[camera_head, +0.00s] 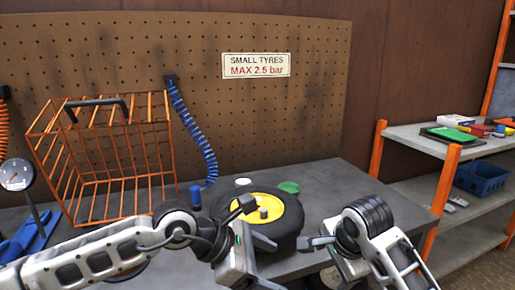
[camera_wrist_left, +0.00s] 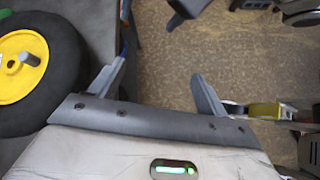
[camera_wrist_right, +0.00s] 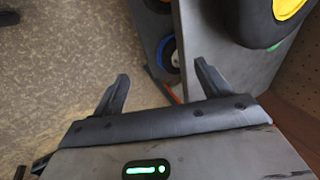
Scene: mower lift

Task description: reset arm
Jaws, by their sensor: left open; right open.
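My left gripper (camera_head: 262,222) is in front of the small wheel with a black tyre and yellow rim (camera_head: 275,212), which lies on the grey workbench (camera_head: 335,185). In the left wrist view the gripper's two fingers (camera_wrist_left: 155,88) stand apart with nothing between them, and the wheel (camera_wrist_left: 65,75) is off to the left. My right gripper (camera_head: 312,243) is to the right of the wheel near the bench's front edge. In the right wrist view its fingers (camera_wrist_right: 160,90) stand apart and empty, with the floor and bench edge beyond. The wheel shows partly at upper right (camera_wrist_right: 290,8).
An orange wire basket (camera_head: 110,150), a blue coiled hose (camera_head: 195,125), a dial gauge (camera_head: 16,175) and a green lid (camera_head: 289,187) are on or above the bench. A shelf (camera_head: 420,140) with a blue crate (camera_head: 482,178) stands at right. A pegboard closes the back.

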